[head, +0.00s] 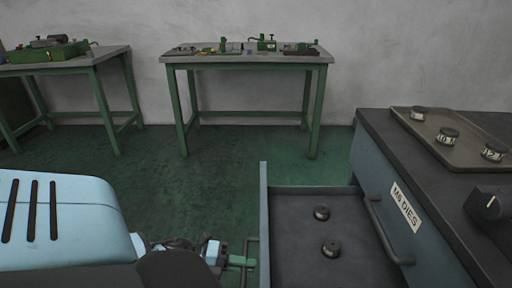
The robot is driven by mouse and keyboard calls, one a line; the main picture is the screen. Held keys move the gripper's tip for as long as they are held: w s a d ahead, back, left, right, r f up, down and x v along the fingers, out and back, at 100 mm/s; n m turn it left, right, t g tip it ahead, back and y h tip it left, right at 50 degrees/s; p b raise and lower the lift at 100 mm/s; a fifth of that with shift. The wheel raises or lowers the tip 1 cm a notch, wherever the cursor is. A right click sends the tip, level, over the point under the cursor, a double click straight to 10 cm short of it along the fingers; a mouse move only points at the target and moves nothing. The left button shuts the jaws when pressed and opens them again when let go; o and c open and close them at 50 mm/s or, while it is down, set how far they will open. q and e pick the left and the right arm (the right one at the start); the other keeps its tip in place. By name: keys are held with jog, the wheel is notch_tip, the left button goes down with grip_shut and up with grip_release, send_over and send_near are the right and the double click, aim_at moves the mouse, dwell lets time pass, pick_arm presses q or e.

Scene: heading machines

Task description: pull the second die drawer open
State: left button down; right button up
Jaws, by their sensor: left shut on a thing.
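The drawer (293,262) below the one labelled M6 DIES stands open from the cabinet (366,168) at the right. Its front panel (264,205) faces left, with a bar handle (247,247) on its outer side. My left gripper (240,262), with green fingers, is at the bottom centre and shut on this handle. The lower part of the drawer is cut off by the picture edge. My right gripper is not in view.
The upper M6 DIES drawer (415,240) is closed, and its handle (384,230) juts out over the open drawer. A tray (425,142) with three dies lies on the cabinet top. Two green-legged tables (245,59) stand at the back. The green floor between is clear.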

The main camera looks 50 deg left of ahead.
pick_arm(q)
jog(key=shift+s+a, duration=0.15)
jog(key=c, duration=1.5)
grip_release()
jog(key=p+v, duration=0.1)
jog(key=v, duration=0.6)
jog(key=shift+s+a, duration=0.25)
jog(key=shift+s, duration=0.05)
